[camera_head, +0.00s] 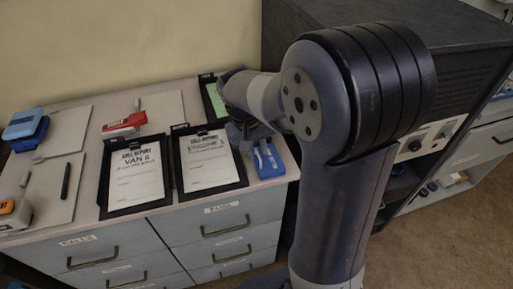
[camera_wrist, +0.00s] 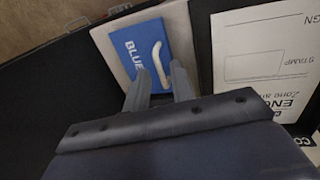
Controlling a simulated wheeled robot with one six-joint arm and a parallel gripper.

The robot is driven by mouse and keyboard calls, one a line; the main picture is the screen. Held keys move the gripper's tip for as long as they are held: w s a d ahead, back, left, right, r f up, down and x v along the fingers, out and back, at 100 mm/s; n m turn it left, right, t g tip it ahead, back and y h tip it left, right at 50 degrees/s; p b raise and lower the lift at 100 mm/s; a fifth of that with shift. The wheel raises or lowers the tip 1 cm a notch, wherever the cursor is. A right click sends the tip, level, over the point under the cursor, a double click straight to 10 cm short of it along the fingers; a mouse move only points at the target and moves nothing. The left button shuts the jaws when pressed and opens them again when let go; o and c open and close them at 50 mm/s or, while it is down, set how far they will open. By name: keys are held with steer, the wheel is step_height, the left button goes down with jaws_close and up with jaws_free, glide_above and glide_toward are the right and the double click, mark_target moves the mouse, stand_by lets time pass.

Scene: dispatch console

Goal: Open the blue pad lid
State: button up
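The blue pad lid (camera_wrist: 145,38) lies flat and closed, with "BLUE" lettering and a white curved handle (camera_wrist: 157,52) on top, in the wrist view. In the head view the blue pad (camera_head: 268,161) sits at the right front of the counter, just right of the ENGINE 1 clipboard. My gripper (camera_wrist: 160,71) is open, its two fingers apart with nothing held. The fingertips reach over the lid's near end, and the handle's near end shows between them. I cannot tell whether they touch it. My arm partly hides the pad in the head view.
The ENGINE 1 clipboard (camera_head: 208,161) and VAN 6 clipboard (camera_head: 135,177) lie left of the pad. A red item (camera_head: 124,125) and a blue item (camera_head: 25,127) stand farther left. A dark cabinet (camera_head: 440,60) rises on the right. Drawers (camera_head: 215,230) are below the counter.

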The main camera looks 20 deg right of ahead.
mark_target(271, 159)
jaws_close()
steer(key=shift+r, duration=0.15)
stand_by(0.4)
steer(key=shift+d+r+y+p, duration=0.65)
steer(key=shift+d+y+p, duration=0.1)
steer(key=shift+y+p, duration=0.35)
steer(key=shift+d+r+y+p, duration=0.3)
steer(key=shift+d+y, duration=0.35)
steer(key=shift+y, duration=0.35)
steer(key=shift+d+r+y+p, duration=0.3)
steer(key=shift+d+y, duration=0.3)
steer(key=shift+y, duration=0.4)
